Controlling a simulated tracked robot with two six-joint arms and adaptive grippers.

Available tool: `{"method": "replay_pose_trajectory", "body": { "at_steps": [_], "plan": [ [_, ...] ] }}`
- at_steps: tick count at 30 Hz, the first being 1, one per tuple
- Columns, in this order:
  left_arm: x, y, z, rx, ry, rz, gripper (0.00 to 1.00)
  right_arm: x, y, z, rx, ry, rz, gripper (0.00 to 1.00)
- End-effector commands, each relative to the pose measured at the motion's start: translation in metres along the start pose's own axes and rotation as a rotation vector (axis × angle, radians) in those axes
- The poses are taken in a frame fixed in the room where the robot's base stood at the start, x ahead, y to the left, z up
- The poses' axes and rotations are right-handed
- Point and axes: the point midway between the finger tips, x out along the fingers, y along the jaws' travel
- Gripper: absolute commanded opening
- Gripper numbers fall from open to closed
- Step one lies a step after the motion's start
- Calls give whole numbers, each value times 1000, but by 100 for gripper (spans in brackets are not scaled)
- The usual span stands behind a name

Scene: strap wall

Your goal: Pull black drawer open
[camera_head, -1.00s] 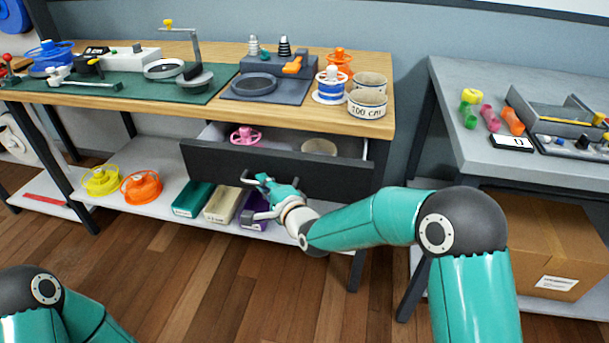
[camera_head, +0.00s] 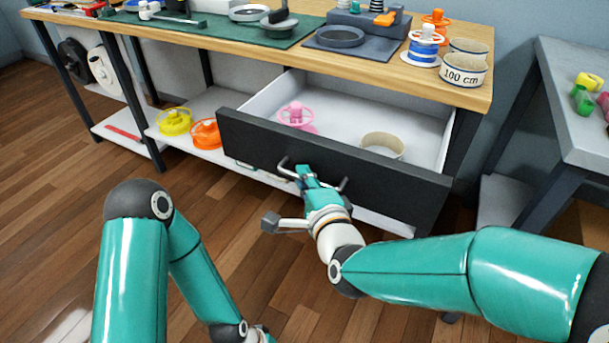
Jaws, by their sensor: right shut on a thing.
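The black drawer (camera_head: 400,184) under the wooden workbench stands well open, its light inside showing. A pink spool (camera_head: 297,115) and a cream strap roll (camera_head: 382,146) lie in it. My right gripper (camera_head: 306,178) is at the drawer's front, shut on the drawer handle (camera_head: 286,168); the palm hides part of the handle. My left arm (camera_head: 133,270) shows at the lower left, but its gripper is cut off at the bottom edge.
The workbench (camera_head: 290,62) carries a green mat, a grey device, a blue-white spool (camera_head: 424,46) and strap rolls (camera_head: 463,70). Yellow (camera_head: 174,121) and orange (camera_head: 205,132) spools sit on the shelf below. A grey table (camera_head: 565,75) stands at the right. The wooden floor in front is clear.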

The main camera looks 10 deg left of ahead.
Motion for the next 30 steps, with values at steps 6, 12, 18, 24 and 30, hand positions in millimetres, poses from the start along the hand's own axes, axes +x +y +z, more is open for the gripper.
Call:
{"method": "replay_pose_trajectory", "body": {
  "at_steps": [6,12,18,24,30],
  "plan": [
    [0,0,0,0,0,0,40,0,6,2,-2,-4,14,14],
    [0,0,0,0,0,0,40,0,4,1,-1,-3,9,37],
    [0,0,0,0,0,0,40,0,2,1,0,-2,5,37],
    [-1,0,0,0,0,0,40,-9,1,1,0,-2,3,37],
    [-1,0,0,0,0,0,40,-42,0,0,0,-3,3,37]
  ]
}}
